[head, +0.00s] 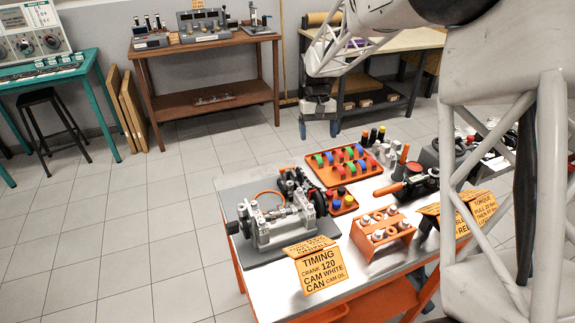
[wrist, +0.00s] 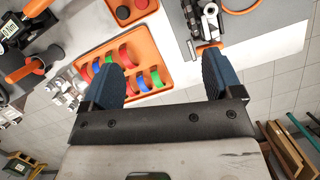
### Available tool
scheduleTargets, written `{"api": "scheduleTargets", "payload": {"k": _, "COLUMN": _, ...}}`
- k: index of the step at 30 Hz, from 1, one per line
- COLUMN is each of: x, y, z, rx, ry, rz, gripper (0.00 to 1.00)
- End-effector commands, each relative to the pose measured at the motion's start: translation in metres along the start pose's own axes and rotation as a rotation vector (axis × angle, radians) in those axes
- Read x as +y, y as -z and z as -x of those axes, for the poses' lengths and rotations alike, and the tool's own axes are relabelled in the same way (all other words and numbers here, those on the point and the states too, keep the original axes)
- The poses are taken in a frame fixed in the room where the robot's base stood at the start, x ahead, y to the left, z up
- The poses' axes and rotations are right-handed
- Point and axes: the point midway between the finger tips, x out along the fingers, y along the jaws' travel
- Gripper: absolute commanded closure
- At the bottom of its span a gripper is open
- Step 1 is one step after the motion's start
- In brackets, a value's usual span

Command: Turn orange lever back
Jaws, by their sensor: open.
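An orange lever (head: 389,188) sticks out to the left from a dark device (head: 420,181) on the right part of the workbench. In the wrist view an orange handle (wrist: 24,72), which looks like the same lever, shows at the left edge beside dark parts. My gripper (head: 318,132) hangs in the air, pointing down, with its two fingers apart and nothing between them. In the wrist view my gripper (wrist: 161,68) has its blue fingers spread over the orange tray (wrist: 146,40), with the lever well off to the left. Nothing touches the lever.
The orange tray (head: 316,174) holds coloured curved pieces. A grey engine block (head: 278,222) stands at the bench's left. An orange rack (head: 381,236) with pale cylinders stands in front of the lever. Signs (head: 320,271) line the front edge. An orange upright piece (head: 404,153) stands behind.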

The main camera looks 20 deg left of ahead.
Motion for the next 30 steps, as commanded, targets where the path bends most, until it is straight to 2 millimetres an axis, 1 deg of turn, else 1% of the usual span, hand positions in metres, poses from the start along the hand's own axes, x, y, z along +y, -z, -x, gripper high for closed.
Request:
{"api": "scheduleTargets", "payload": {"k": 1, "x": -0.01, "y": 0.013, "z": -0.006, "rx": -0.011, "ry": -0.004, "rz": 0.013, "gripper": 0.15}}
{"api": "scheduleTargets", "payload": {"k": 6, "x": -0.041, "y": 0.048, "z": -0.025, "rx": -0.048, "ry": -0.015, "rz": 0.049, "gripper": 0.15}}
{"api": "scheduleTargets", "payload": {"k": 9, "x": -0.058, "y": 0.066, "z": -0.036, "rx": -0.066, "ry": -0.021, "rz": 0.067, "gripper": 0.15}}
{"api": "scheduleTargets", "payload": {"k": 13, "x": -0.076, "y": 0.084, "z": -0.048, "rx": -0.085, "ry": -0.027, "rz": 0.087, "gripper": 0.15}}
{"api": "scheduleTargets", "payload": {"k": 15, "x": -0.083, "y": 0.09, "z": -0.052, "rx": -0.092, "ry": -0.03, "rz": 0.093, "gripper": 0.15}}
{"api": "scheduleTargets", "payload": {"k": 19, "x": -0.09, "y": 0.097, "z": -0.057, "rx": -0.099, "ry": -0.033, "rz": 0.101, "gripper": 0.15}}
{"api": "scheduleTargets", "payload": {"k": 30, "x": -0.091, "y": 0.098, "z": -0.058, "rx": -0.101, "ry": -0.033, "rz": 0.102, "gripper": 0.15}}
